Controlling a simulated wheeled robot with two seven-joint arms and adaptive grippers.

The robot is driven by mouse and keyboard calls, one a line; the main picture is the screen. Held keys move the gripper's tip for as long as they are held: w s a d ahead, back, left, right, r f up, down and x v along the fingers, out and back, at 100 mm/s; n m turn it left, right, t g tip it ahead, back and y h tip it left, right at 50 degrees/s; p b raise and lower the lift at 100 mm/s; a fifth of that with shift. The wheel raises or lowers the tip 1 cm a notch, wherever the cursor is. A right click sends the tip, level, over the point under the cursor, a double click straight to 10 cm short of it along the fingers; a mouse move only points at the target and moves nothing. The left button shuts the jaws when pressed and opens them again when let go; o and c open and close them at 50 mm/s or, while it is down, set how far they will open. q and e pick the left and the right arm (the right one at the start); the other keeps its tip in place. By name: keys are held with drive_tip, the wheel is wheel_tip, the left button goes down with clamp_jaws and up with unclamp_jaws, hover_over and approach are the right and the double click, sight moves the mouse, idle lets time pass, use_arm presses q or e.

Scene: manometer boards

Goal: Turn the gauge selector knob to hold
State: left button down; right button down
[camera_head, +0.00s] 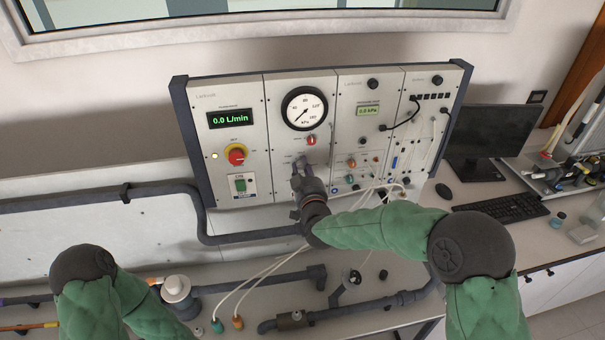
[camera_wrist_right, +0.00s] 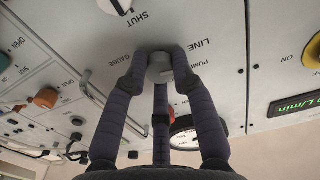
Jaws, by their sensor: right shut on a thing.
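The gauge selector knob (camera_wrist_right: 160,68) is a small round grey knob on the light panel, seen in the right wrist view. Labels around it read GAUGE, LINE and SHUT, with another partly hidden one. My right gripper (camera_wrist_right: 160,62) is shut on this knob, a finger on either side. In the head view, my right gripper (camera_head: 303,168) reaches the panel below the round dial gauge (camera_head: 305,108) and hides the knob. I cannot tell the knob's pointer direction. I see no hold label. My left arm is at the lower left, its gripper not in view.
A red knob (camera_head: 311,140) sits just above my right gripper. A red-and-yellow switch (camera_head: 237,155) is to its left. Cables and coloured sockets (camera_head: 351,163) lie to the right. Grey pipes (camera_head: 250,237) run in front below.

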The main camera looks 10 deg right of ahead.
drive_tip(key=m+b, duration=0.8)
drive_tip(key=b, duration=0.1)
drive_tip(key=m+b, duration=0.3)
drive_tip(key=b, duration=0.2)
drive_tip(key=shift+f+m, duration=0.25)
drive_tip(key=shift+m, duration=0.15)
drive_tip(key=shift+r+m+b, duration=0.1)
drive_tip(key=shift+m+b, duration=2.1)
drive_tip(key=shift+m, duration=0.1)
drive_tip(key=c, duration=1)
unclamp_jaws()
drive_tip(key=shift+r, duration=0.1)
drive_tip(key=s, duration=1.2)
